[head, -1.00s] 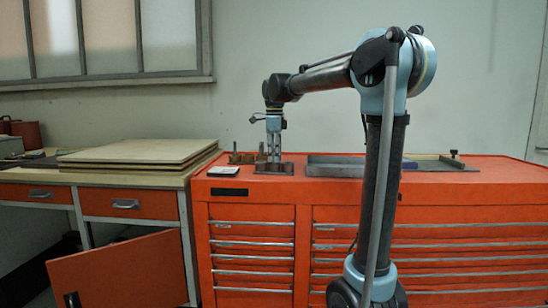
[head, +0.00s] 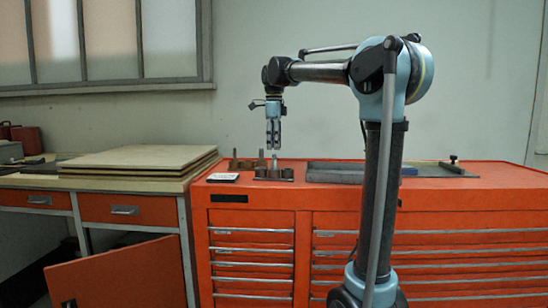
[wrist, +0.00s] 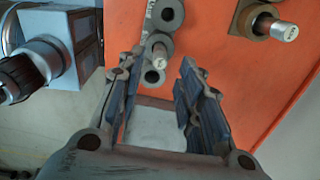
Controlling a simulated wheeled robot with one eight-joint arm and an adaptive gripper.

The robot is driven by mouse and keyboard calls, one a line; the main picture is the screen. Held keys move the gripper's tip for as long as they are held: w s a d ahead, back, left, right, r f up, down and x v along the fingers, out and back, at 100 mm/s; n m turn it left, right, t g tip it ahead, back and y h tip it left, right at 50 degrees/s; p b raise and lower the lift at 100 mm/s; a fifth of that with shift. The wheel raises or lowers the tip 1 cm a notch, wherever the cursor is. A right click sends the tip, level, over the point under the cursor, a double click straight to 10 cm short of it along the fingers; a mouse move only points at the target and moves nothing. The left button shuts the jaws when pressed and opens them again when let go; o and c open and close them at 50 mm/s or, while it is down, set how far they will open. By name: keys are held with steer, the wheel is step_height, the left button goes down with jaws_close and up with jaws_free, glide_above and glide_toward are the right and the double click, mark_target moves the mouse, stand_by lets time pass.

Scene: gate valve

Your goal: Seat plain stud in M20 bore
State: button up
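A brown block (head: 274,174) with bores lies on the red cabinet top. In the wrist view this block (wrist: 154,88) shows an open bore near the fingertips and another at its far end. A silver plain stud (wrist: 159,52) stands between these bores, apparently in the block; in the head view the stud (head: 275,160) looks upright. How deep it sits, and which bore is M20, I cannot tell. My gripper (head: 273,147) hangs above the block, pointing down. In the wrist view my gripper (wrist: 161,66) has its fingers apart with nothing held between them.
A second brown block (wrist: 250,20) bears another silver stud (wrist: 285,31); in the head view it stands behind left. A pale card (head: 222,177) lies at the cabinet's left. A grey tray (head: 335,180) lies to the right. Boards (head: 140,157) are stacked on the left bench.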

steer(key=shift+r, duration=2.35)
steer(key=s+d+f+n+t, duration=0.1)
steer(key=s+d+f+n, duration=0.9)
steer(key=s+d+f, duration=0.6)
steer(key=s+d+f+n, duration=0.1)
steer(key=s+f+n, duration=0.2)
steer(key=s+f, duration=0.2)
steer(key=s+d+f+n, duration=0.2)
steer(key=s+f, duration=0.3)
steer(key=f, duration=0.6)
steer(key=s+d+f+n+t, duration=0.1)
steer(key=s+f+n, duration=0.3)
steer(key=f, duration=0.4)
steer(key=shift+s+d+f, duration=0.4)
steer(key=shift+s+d, duration=0.35)
steer(key=shift+s, duration=0.15)
